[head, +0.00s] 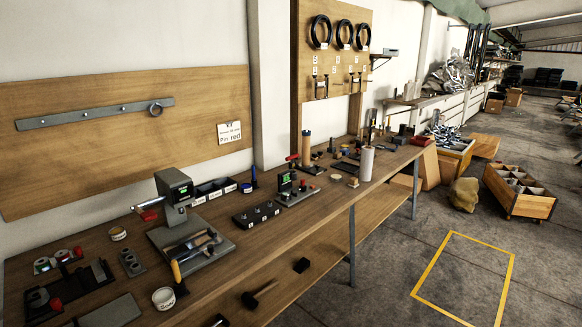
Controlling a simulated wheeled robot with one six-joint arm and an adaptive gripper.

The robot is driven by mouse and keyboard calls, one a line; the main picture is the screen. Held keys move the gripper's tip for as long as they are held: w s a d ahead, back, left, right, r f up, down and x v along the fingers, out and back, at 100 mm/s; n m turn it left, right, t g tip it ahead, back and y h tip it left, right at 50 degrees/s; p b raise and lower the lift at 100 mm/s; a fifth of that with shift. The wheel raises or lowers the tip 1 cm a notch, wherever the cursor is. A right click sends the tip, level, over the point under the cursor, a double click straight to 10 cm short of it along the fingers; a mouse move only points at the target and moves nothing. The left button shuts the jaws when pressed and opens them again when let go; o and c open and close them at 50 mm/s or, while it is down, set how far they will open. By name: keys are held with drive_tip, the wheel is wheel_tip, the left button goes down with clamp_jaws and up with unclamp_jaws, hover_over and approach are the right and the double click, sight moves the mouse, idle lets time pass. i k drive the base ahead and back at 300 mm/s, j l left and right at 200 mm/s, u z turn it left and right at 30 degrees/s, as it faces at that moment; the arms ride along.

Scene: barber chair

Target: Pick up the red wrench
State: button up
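I cannot make out a clear red wrench in the head view. Several small red parts show on the long wooden workbench (215,285). Another red handle (293,157) lies farther back, near an upright wooden cylinder (306,143). A red knob (56,304) sits on a dark fixture at the near left. My gripper is not in view.
Hand tools, one with a yellow handle (176,271), lie by the grey device. A white labelled cup (163,298) stands near the front edge. A dark hammer (259,295) lies on the lower shelf. The floor inside the yellow outline (462,282) is clear. A wooden crate (520,190) stands beyond.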

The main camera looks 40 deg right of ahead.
sight(292, 165)
drive_tip(key=i+l+z, duration=0.1)
drive_tip(key=i+l, duration=0.2)
drive_tip(key=i+l+z, duration=0.15)
drive_tip(key=i, duration=0.4)
drive_tip(key=i+l+z, duration=0.1)
drive_tip(key=i+l, duration=0.2)
drive_tip(key=k+z, duration=0.35)
drive_tip(key=k+l+z, duration=0.1)
drive_tip(key=z, duration=0.3)
drive_tip(key=k+l+z, duration=0.2)
drive_tip(key=z, duration=0.15)
